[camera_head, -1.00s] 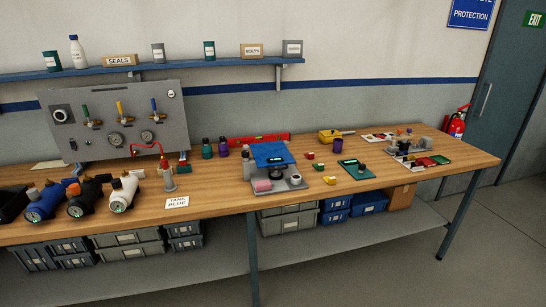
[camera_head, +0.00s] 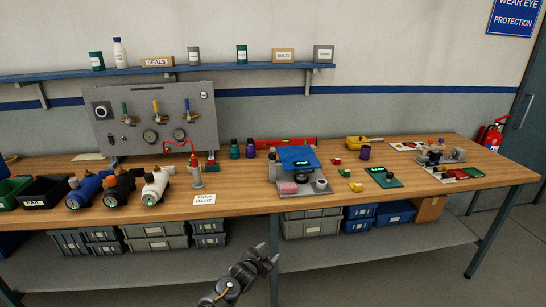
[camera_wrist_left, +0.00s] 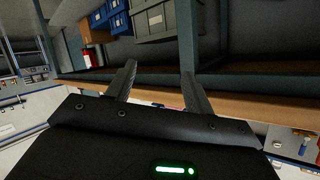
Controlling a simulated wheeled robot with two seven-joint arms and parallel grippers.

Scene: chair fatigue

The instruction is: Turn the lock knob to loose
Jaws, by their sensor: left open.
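A grey-based device with a blue top plate (camera_head: 298,157) and a small green display stands on the bench, mid-right. Its base (camera_head: 290,208) carries a pink block (camera_head: 288,188) and a round dark-and-white part (camera_head: 321,185). I cannot tell from its markings whether this part is the lock knob, or how it is set. My left gripper (camera_head: 268,254) is low in front of the bench, below and apart from the device. In the left wrist view its two fingers (camera_wrist_left: 157,80) are spread with nothing between them. My right gripper is not in view.
The bench (camera_head: 240,205) has a front edge above my left gripper. Grey bins (camera_head: 160,237) and blue bins (camera_head: 393,213) stand on the shelf below. A valve panel (camera_head: 160,120) stands at the back left. A green plate (camera_head: 384,180) lies right of the device.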

